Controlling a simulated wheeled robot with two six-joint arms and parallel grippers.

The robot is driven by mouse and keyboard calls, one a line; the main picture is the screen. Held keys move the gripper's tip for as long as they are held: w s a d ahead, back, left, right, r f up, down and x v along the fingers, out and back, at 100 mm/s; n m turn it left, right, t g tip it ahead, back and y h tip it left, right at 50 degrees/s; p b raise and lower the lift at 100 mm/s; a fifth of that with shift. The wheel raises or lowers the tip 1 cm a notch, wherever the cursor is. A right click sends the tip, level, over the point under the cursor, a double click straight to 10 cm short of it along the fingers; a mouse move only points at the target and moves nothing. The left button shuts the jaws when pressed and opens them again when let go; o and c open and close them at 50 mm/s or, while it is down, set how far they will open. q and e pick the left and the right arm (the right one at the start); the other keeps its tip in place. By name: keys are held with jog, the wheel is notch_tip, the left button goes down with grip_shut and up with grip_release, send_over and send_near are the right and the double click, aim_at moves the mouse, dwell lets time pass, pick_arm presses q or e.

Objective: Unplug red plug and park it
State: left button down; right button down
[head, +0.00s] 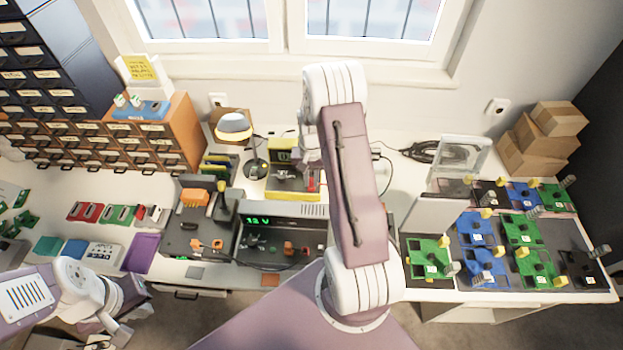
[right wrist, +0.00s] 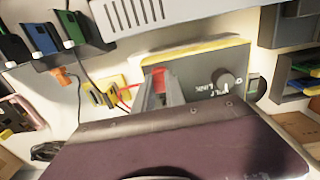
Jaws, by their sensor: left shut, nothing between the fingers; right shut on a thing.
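In the right wrist view my right gripper (right wrist: 160,90) is shut on the red plug (right wrist: 158,71), whose red body shows between and beyond the fingers. The plug is at the grey front of a yellow-edged box (right wrist: 205,92) with a dark knob (right wrist: 222,80). I cannot tell whether the plug is still seated in it. A red lead (right wrist: 126,96) shows beside the fingers. In the head view the yellow box (head: 292,190) stands at the back of the bench, and my right arm hides part of it. My left gripper (head: 114,328) is low at the left, shut and empty, away from the box.
A lit instrument (head: 275,222) stands in front of the yellow box. A lamp (head: 236,128) is behind it to the left. Blue and green boards (head: 522,231) fill the right. In the right wrist view a yellow block with black plugs (right wrist: 104,94) is close by.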

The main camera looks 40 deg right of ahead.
aim_at(311, 179)
jog(key=shift+f, duration=0.25)
jog(key=c, duration=1.3)
grip_release()
jog(key=shift+r, duration=0.1)
notch_tip(311, 179, up, 9)
jog(key=shift+r+b, duration=0.1)
jog(key=shift+b, duration=0.2)
